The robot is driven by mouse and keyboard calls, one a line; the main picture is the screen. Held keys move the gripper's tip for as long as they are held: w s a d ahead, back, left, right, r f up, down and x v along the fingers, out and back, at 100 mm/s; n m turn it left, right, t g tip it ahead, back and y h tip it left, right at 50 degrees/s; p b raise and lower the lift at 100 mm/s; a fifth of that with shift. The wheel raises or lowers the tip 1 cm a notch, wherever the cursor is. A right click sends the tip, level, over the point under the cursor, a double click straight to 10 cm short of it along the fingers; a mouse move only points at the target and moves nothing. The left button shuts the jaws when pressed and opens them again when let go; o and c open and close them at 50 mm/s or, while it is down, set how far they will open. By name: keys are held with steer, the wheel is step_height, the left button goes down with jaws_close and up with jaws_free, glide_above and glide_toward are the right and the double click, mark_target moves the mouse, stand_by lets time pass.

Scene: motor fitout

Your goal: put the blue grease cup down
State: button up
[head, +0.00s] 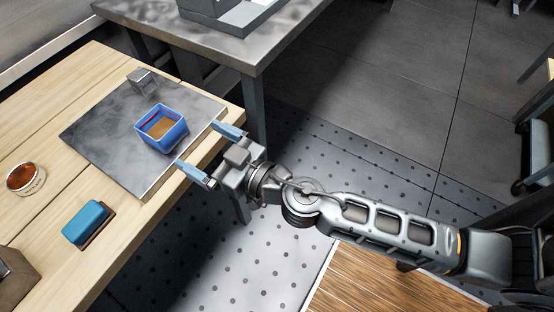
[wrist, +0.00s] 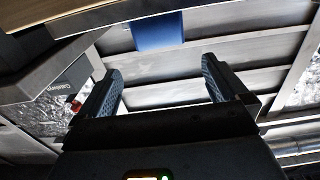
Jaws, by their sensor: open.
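The blue grease cup (head: 161,139) is a square, open-topped blue cup with orange-brown contents. It stands upright on the grey slab (head: 105,140) on the wooden bench. My gripper (head: 208,153) is open and empty, to the right of the cup, with its two blue-tipped fingers spread toward it and a gap between. In the wrist view, a blue face (wrist: 158,32), likely the cup, shows at the top, beyond and between the open fingers of my gripper (wrist: 162,75).
A small grey metal block (head: 142,80) sits at the slab's far corner. A round amber-filled dish (head: 25,178) and a blue-topped block (head: 87,222) lie on the bench (head: 60,105). A dark metal table (head: 235,45) stands behind. Bare wood lies left of the slab.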

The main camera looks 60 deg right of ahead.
steer(key=s+d+f+n+g, duration=0.1)
steer(key=s+f+g, duration=0.1)
steer(key=s, duration=0.7)
steer(key=s+r, duration=0.4)
steer(key=s, duration=0.5)
steer(key=s+a+r+m+g, duration=0.1)
steer(key=s+r, duration=0.3)
steer(key=s, duration=0.6)
steer(key=shift+s+r, duration=0.15)
steer(key=shift+s, duration=0.1)
